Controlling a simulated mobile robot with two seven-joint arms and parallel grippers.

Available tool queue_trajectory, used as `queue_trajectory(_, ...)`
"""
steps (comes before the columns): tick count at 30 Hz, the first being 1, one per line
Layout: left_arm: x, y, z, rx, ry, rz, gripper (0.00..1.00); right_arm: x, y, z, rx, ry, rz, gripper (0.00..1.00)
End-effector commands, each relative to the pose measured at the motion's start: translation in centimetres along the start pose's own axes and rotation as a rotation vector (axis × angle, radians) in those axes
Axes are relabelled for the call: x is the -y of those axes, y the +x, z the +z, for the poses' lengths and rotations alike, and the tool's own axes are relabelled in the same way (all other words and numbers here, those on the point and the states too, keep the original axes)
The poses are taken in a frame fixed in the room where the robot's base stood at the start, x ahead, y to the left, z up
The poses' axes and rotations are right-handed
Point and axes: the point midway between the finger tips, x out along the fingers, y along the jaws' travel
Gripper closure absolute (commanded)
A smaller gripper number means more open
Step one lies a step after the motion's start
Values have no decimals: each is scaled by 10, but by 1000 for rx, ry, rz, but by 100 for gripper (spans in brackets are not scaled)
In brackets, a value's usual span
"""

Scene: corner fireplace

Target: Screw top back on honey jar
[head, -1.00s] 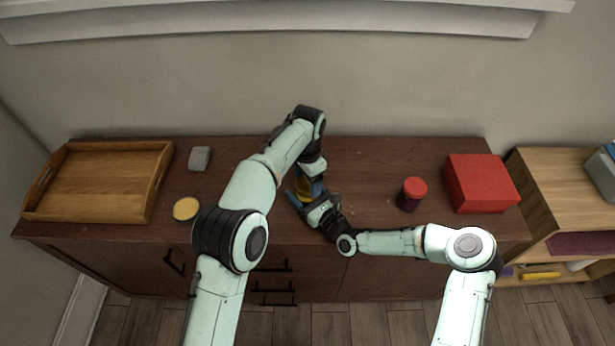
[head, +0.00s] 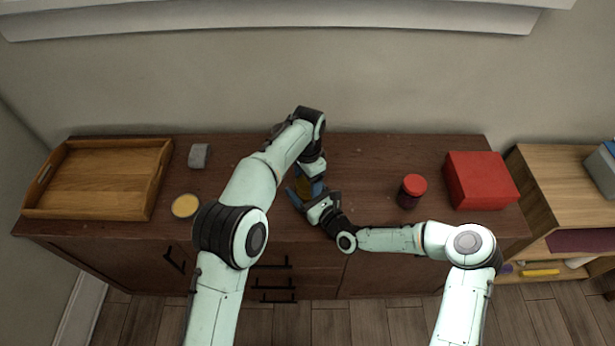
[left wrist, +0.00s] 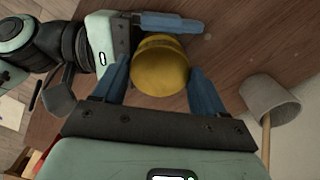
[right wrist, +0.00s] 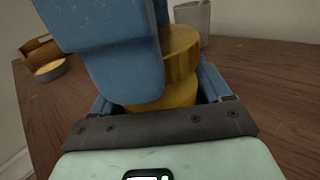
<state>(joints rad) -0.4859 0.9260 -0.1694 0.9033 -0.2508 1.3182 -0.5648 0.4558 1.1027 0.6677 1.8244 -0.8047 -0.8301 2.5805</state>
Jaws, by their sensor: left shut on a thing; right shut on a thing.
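The honey jar (head: 303,187) stands near the middle of the wooden cabinet top, mostly hidden by my grippers in the head view. My left gripper (head: 312,178) reaches down from above, shut on the round golden-yellow top (left wrist: 160,66). My right gripper (head: 306,200) is shut on the jar from the side, low down. In the right wrist view the top (right wrist: 180,52) sits directly above the amber jar body (right wrist: 165,98), and a blue left finger hides much of both. I cannot tell whether the top is threaded on.
A wooden tray (head: 160,192) is at the left, with a round yellow-topped dish (head: 185,206) and a grey cup-like thing (head: 199,155) near it. A red-lidded jar (head: 411,190) and a red box (head: 480,180) stand at the right. The cabinet top between is clear.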

Motion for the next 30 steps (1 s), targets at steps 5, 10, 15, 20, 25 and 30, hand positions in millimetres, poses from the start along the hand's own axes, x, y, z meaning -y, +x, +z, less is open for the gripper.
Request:
queue_trajectory(5, 0, 0, 0, -1, 108, 2, 56, 0, 0, 1, 2, -1, 0, 100)
queue_trajectory(10, 0, 0, 0, -2, 474, 4, 56, 0, 0, 1, 2, -1, 0, 100)
queue_trajectory(15, 0, 0, 0, -2, 883, 3, 56, 0, 0, 1, 2, -1, 0, 100)
queue_trajectory(20, 0, 0, 0, -2, 1264, 2, 56, 0, 0, 1, 2, -1, 0, 100)
queue_trajectory(25, 0, 0, 0, -2, 1666, 2, 56, 0, 0, 1, 2, -1, 0, 100)
queue_trajectory(30, 0, 1, 0, -3, 2065, 1, 56, 0, 0, 1, 1, 0, 0, 100)
